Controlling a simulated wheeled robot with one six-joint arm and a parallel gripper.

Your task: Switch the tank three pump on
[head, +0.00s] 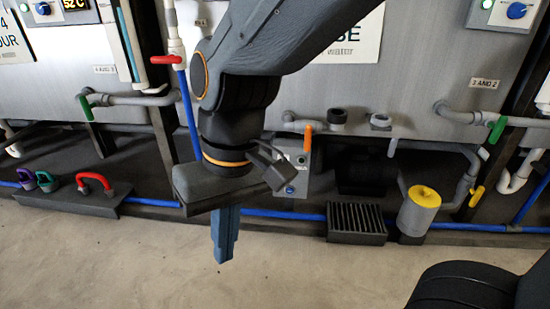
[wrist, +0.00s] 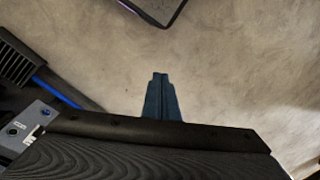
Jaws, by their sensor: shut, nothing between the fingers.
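My gripper (head: 223,252) is shut and empty, pointing down over the floor in front of the middle tank. Its closed blue fingers also show in the wrist view (wrist: 160,90). A small grey control box (head: 298,172) stands low under the middle tank, to the right of my gripper and partly covered by my wrist. It has a blue knob (head: 290,189) on its lower face. The box (wrist: 25,128) and knob (wrist: 45,112) also show at the left of the wrist view. The knob's setting is too small to tell. A dark pump (head: 362,172) sits right of the box.
An orange-handled valve (head: 307,137) is just above the box. A black finned block (head: 357,222) and a yellow-topped canister (head: 420,208) stand to the right. A blue pipe (head: 270,213) runs low along the front. Red, green and purple handles (head: 93,182) lie left.

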